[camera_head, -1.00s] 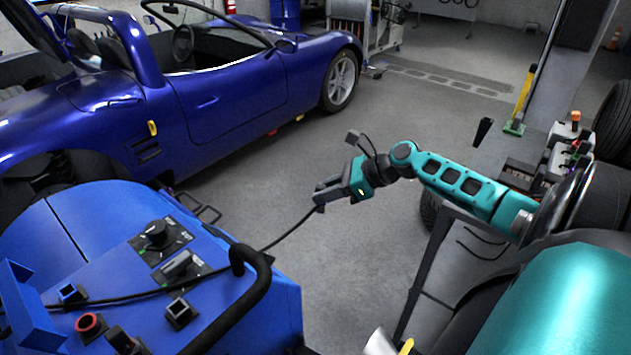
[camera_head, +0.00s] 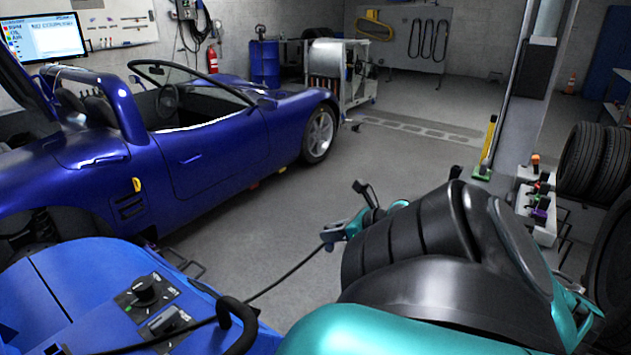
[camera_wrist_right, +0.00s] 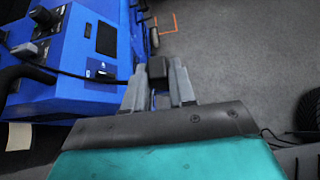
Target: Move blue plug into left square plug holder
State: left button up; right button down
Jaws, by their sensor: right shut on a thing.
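My right gripper (camera_head: 334,236) is out over the floor, to the right of the blue console (camera_head: 60,290). In the right wrist view, the gripper (camera_wrist_right: 158,84) is shut on a dark plug (camera_wrist_right: 157,69) between its grey fingers. A black cable (camera_head: 283,278) runs from the plug back across the console; it also shows in the wrist view (camera_wrist_right: 85,77). I cannot make out blue on the plug. The square plug holders are below the head view, and I cannot identify the left one in the wrist view. My left gripper is not in view.
A black handle bar (camera_head: 240,325) stands up at the console's right edge, beside the cable. Control knobs (camera_head: 146,290) sit on its top. A blue sports car (camera_head: 190,150) stands behind. The grey floor (camera_head: 290,225) between car and gripper is clear.

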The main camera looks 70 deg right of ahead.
jog(key=shift+r, duration=2.95)
jog(key=shift+w+a+f+n+g+y, duration=0.1)
jog(key=shift+w+a+n+g+y, duration=0.45)
jog(key=shift+w+a+n+y, duration=2.5)
jog(key=shift+w+a+r+n+g+y, duration=0.1)
jog(key=shift+w+a+n+g+y, duration=0.8)
jog(key=shift+a, duration=4.2)
jog(key=shift+w+a+f+n+g+y, duration=0.15)
jog(key=shift+w+a+n+y, duration=1.85)
jog(key=shift+a, duration=2.05)
jog(key=shift+w+a+n+g+y+b, duration=0.95)
jog(key=shift+w+a+n+g+b, duration=1.9)
jog(key=shift+a, duration=3.05)
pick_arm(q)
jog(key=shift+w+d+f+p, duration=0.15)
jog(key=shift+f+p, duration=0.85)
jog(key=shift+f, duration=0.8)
pick_arm(e)
jog(key=shift+t, duration=0.25)
jog(key=shift+w+a+f, duration=0.1)
jog(key=shift+w+f, duration=0.2)
jog(key=shift+f, duration=0.85)
jog(key=shift+w+d+f, duration=0.1)
jog(key=shift+w+f, duration=0.15)
jog(key=shift+f, duration=0.85)
jog(key=shift+w+a+f, duration=0.1)
jog(key=shift+w+f, duration=0.2)
jog(key=shift+f, duration=0.85)
